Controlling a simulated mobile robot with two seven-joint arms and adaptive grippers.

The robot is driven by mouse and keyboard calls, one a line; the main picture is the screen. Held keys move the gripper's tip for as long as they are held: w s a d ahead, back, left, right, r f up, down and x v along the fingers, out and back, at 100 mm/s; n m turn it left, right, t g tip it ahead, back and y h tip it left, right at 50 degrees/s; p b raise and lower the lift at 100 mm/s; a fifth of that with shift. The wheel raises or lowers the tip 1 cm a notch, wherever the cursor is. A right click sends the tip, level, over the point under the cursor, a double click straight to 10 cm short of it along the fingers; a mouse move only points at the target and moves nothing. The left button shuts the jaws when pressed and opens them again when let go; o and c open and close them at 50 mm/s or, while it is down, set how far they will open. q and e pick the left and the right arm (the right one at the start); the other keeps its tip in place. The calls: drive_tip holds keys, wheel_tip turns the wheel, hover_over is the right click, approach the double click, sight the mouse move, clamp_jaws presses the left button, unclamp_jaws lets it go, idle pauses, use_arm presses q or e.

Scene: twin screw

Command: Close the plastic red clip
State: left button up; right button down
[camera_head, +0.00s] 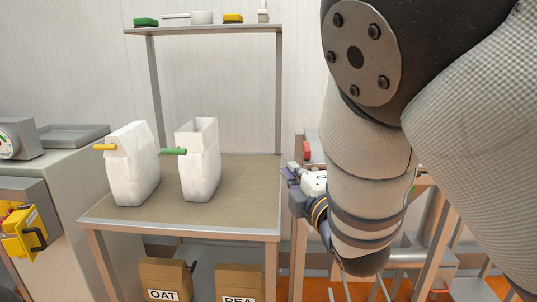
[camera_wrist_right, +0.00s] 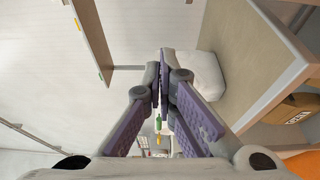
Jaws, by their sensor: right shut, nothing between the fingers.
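A small red object (camera_head: 306,150), perhaps the red clip, shows just behind my right gripper, partly hidden; I cannot tell its shape or whether it is open. My right gripper (camera_head: 287,172) is shut and empty, to the right of the worktable. Its purple-padded fingers (camera_wrist_right: 161,72) also show closed together in the right wrist view. A white bag (camera_head: 200,172) with a green clip (camera_head: 174,151) stands on the table (camera_head: 250,185). Another white bag (camera_head: 133,172) with a yellow clip (camera_head: 105,147) stands left of it. My left gripper is not in view.
A shelf (camera_head: 215,29) above the table holds a green item, a white pan and a yellow item. Boxes marked OAT (camera_head: 164,279) and PEA (camera_head: 239,283) stand under the table. The table's front is clear.

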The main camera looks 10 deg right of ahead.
sight(307, 154)
drive_tip(key=w+b, duration=0.2)
drive_tip(key=w, duration=0.8)
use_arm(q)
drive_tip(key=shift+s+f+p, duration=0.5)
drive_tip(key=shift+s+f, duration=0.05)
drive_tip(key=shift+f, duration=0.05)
use_arm(e)
drive_tip(key=d, duration=0.1)
drive_tip(key=s+d, duration=0.1)
drive_tip(key=d, duration=0.1)
drive_tip(key=shift+d+f, duration=0.1)
drive_tip(key=shift+d, duration=0.1)
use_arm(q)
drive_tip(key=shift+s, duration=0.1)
